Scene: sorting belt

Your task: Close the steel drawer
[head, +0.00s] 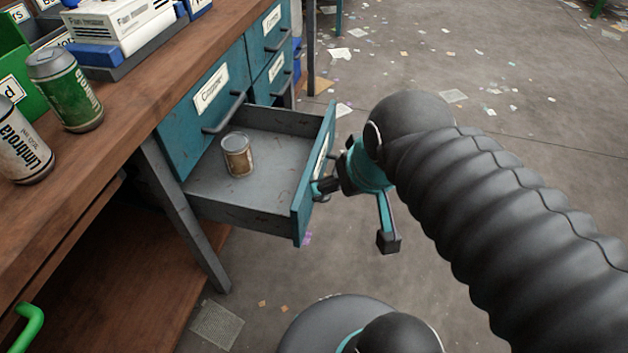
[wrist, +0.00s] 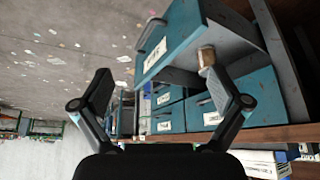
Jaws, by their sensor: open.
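The steel drawer (head: 300,220) is pulled open below the workbench top, with a teal front and a grey inside. A small brown and silver can (head: 237,158) stands upright in it. My gripper (head: 356,214) is open at the outer side of the drawer front. One finger is close to the front near its handle; I cannot tell whether it touches. The other finger hangs apart over the floor. In the wrist view the labelled drawer front (wrist: 180,36) shows between and beyond the open fingers, and the can appears beside the right finger.
A closed teal drawer (head: 193,116) with a dark handle sits above the open one. More closed drawers (head: 268,46) stand farther back. A green can (head: 66,92) and a white can (head: 20,142) stand on the wooden bench (head: 128,118). Open floor with paper scraps lies to the right.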

